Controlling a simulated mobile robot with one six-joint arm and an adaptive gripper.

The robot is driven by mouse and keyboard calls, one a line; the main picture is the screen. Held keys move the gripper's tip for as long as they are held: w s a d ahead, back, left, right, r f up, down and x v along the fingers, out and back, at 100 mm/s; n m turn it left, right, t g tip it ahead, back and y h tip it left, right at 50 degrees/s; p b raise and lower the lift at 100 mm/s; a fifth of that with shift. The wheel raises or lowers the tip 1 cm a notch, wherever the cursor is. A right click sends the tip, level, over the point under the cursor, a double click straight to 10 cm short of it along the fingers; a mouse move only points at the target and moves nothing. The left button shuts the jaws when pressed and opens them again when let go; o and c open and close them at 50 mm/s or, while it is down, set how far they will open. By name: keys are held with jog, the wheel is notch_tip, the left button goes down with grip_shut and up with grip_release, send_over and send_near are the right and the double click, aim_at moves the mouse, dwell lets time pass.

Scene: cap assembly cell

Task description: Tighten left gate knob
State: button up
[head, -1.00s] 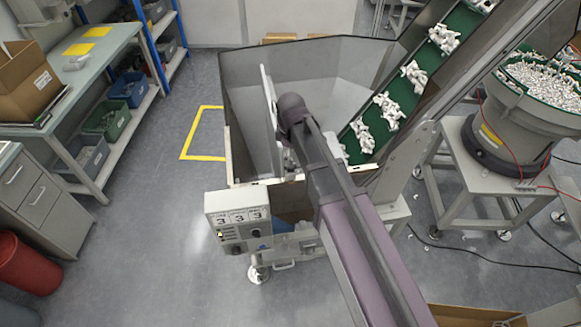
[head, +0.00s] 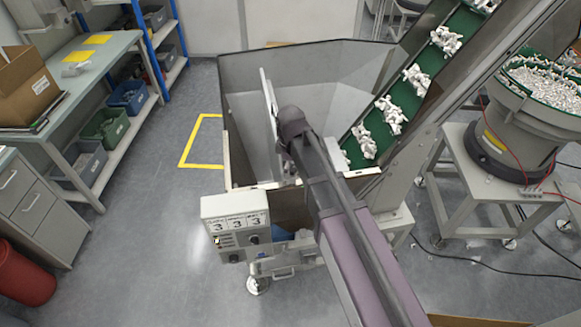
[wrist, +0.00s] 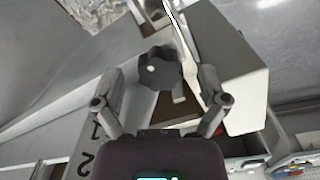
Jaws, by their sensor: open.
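A dark, lobed knob (wrist: 160,68) shows in the wrist view, between the two fingers of my open gripper (wrist: 158,80). A gap shows on each side of the knob, and neither finger visibly touches it. In the head view my arm reaches over the front of the grey hopper (head: 240,85), beside an upright pale gate plate (head: 268,100). The knob and my fingers are hidden behind my own arm in that view. I cannot tell how tight the knob is.
A control box (head: 236,225) with number plates and dials stands at the hopper's front. The green inclined conveyor (head: 428,62) carrying white parts rises to the right, near my arm. A bowl feeder (head: 530,110) stands beyond it. The floor to the left is open.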

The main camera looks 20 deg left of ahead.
jog(key=shift+c, duration=0.2)
jog(key=c, duration=1.1)
jog(key=shift+m, duration=0.8)
jog(key=shift+s, duration=0.1)
jog(key=o, duration=1.1)
jog(key=shift+o, duration=0.2)
jog(key=shift+n, duration=0.4)
